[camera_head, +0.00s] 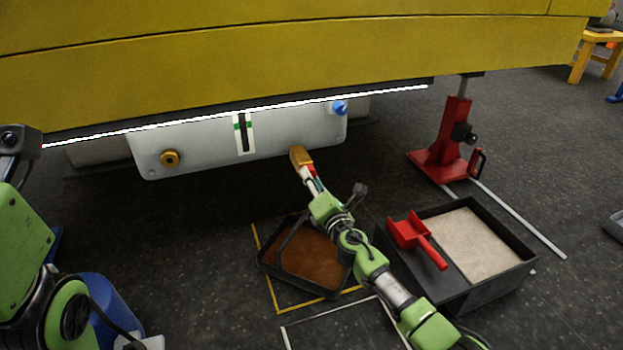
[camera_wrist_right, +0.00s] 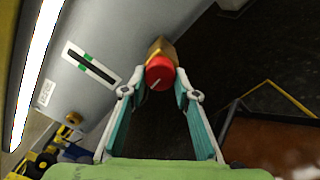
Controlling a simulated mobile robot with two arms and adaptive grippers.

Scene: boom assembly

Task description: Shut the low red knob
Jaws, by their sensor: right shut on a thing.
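The low red knob (camera_wrist_right: 158,70) sits on the end of a brass fitting (camera_wrist_right: 160,48) in the right wrist view. In the head view the brass fitting (camera_head: 300,155) sticks out at the lower right of a grey-white tank. A bit of the red knob (camera_head: 311,171) shows there beside my fingers. My right gripper (camera_head: 314,181) reaches it from below right. In the right wrist view its two fingers (camera_wrist_right: 158,82) are closed on the knob from both sides. A thin pale line shows on the knob's face. My left arm is at the left edge; its fingers are out of view.
The tank (camera_head: 215,143) hangs under a yellow boom (camera_head: 300,60). It carries a blue knob (camera_head: 340,107), a brass plug (camera_head: 170,158) and a level gauge (camera_head: 244,132). Below are a tray of brown liquid (camera_head: 312,257), a sand box (camera_head: 470,240) with a red scoop, and a red jack (camera_head: 445,150).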

